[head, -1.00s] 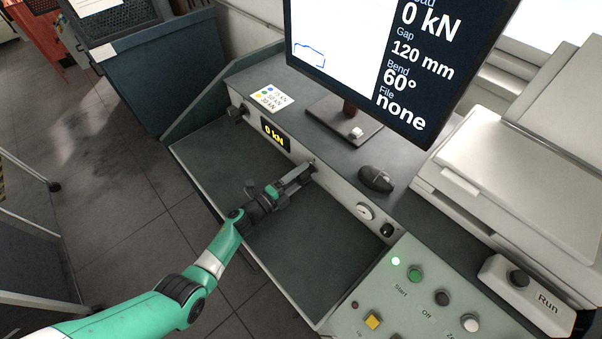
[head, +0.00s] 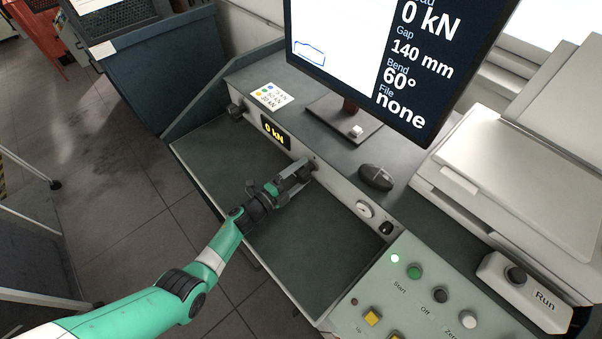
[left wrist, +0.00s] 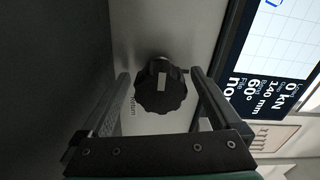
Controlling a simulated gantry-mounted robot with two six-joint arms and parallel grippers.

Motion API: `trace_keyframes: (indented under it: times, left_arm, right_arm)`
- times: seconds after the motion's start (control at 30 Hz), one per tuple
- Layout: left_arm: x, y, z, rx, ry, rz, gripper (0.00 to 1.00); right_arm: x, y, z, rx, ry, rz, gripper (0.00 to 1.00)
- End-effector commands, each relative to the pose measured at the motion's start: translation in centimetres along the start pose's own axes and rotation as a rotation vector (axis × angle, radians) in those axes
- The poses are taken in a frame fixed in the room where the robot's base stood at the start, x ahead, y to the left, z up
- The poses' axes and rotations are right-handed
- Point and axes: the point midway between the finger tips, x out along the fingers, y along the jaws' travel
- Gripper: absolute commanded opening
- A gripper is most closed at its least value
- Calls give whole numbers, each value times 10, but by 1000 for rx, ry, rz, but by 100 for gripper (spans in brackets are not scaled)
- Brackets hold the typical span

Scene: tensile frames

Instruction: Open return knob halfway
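The return knob (left wrist: 160,90), black and scalloped with a pale mark on its face, sits on a light panel in the left wrist view. My left gripper (left wrist: 161,74) is open, one finger on each side of the knob, with visible gaps between fingers and knob. My right gripper is in neither view.
The monitor (head: 375,60) reads 0 kN, gap 140 mm, bend 60°, file none. A button panel (head: 420,300) with a lit green lamp stands at front right.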

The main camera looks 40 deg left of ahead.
Motion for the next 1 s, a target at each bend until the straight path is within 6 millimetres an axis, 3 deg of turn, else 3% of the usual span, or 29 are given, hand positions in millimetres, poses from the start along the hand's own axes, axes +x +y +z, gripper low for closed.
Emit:
trace_keyframes:
  times: [0.33,0.73,1.0]
  left_arm:
    - [-9,-1,0,-1,-2,2,100]
    - [-95,-3,0,-1,-5,2,100]
    - [-117,0,0,0,-1,1,100]
  right_arm:
    - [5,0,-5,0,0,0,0]
    - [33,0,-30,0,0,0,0]
    - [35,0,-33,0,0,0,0]
